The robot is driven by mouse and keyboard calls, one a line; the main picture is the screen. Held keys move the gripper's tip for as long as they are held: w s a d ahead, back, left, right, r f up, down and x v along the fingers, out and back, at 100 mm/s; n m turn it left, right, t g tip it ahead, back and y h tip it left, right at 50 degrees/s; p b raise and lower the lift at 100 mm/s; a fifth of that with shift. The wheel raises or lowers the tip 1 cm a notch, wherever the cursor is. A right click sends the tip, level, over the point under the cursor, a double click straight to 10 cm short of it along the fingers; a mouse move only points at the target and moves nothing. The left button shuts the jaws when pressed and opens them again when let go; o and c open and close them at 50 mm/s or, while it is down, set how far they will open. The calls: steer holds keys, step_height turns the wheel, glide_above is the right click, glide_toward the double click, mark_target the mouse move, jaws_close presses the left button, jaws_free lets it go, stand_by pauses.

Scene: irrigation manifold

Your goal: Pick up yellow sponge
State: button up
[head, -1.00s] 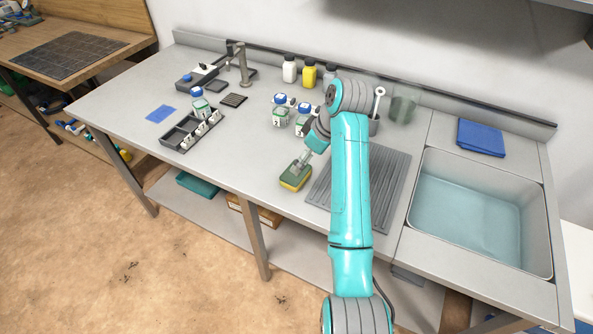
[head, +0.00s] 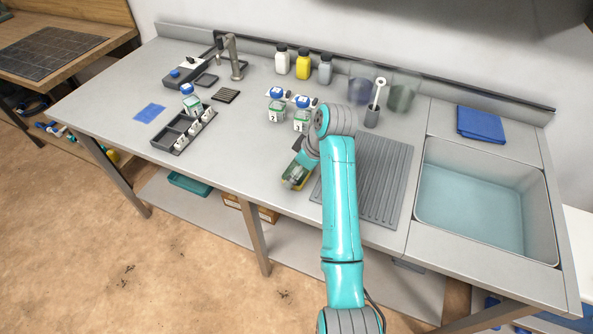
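The yellow sponge (head: 288,184) has a green top and lies on the grey counter, near its front edge and just left of the ribbed drainboard. My gripper (head: 296,176) is down at the sponge and covers much of it. The fingers look to be around or against the sponge, but they are small and partly hidden by my arm, so I cannot tell if they are open or shut. The sponge shows no clear gap from the counter.
The ribbed drainboard (head: 383,180) and the water-filled sink (head: 470,208) are on the right. Two numbered jars, one of them a jar (head: 276,110), stand behind the sponge. A cup with a brush (head: 372,115) is behind the drainboard. A dark tray (head: 184,131) is to the left, with clear counter between.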

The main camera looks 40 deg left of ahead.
steer(key=c, duration=0.3)
step_height(320, 180, up, 10)
stand_by(0.6)
steer(key=c, duration=0.4)
